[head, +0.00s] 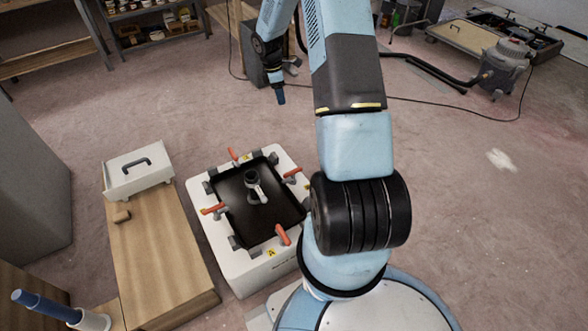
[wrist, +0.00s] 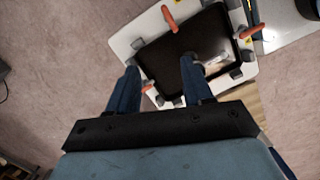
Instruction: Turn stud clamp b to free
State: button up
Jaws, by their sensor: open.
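A white fixture box (head: 232,262) holds a black rectangular panel (head: 232,204), with orange-handled clamps around its rim. In the head view there are clamp handles at the back (head: 233,155), right (head: 292,172), left (head: 213,209) and front (head: 283,235). I cannot read which one is stud clamp b. My gripper (head: 280,94) hangs in the air at the top of the head view, apart from the box. In the wrist view my gripper (wrist: 160,65) is open with nothing between its blue fingers, and the box (wrist: 122,44) lies beyond them; the right finger overlaps the panel.
A small dark fitting (head: 253,183) stands on the panel. A wooden bench (head: 160,250) with a white handled box (head: 138,175) stands left of the fixture. Shelves (head: 150,30) and a vacuum (head: 503,65) with its hose are farther back. Floor right of my arm is mostly clear.

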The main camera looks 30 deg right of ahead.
notch_tip(320, 180, down, 15)
jog(key=d+n, duration=0.2)
jog(key=n+g+y, duration=0.1)
jog(key=n, duration=0.1)
send_near(294, 170)
jog(key=shift+y, duration=0.3)
jog(key=f, duration=0.6)
jog(key=s+f, duration=0.1)
jog(key=f, duration=0.2)
jog(key=shift+d, duration=0.15)
jog(key=shift+c, duration=0.4)
grip_shut()
jog(key=shift+d, duration=0.2)
jog(key=shift+a, duration=0.1)
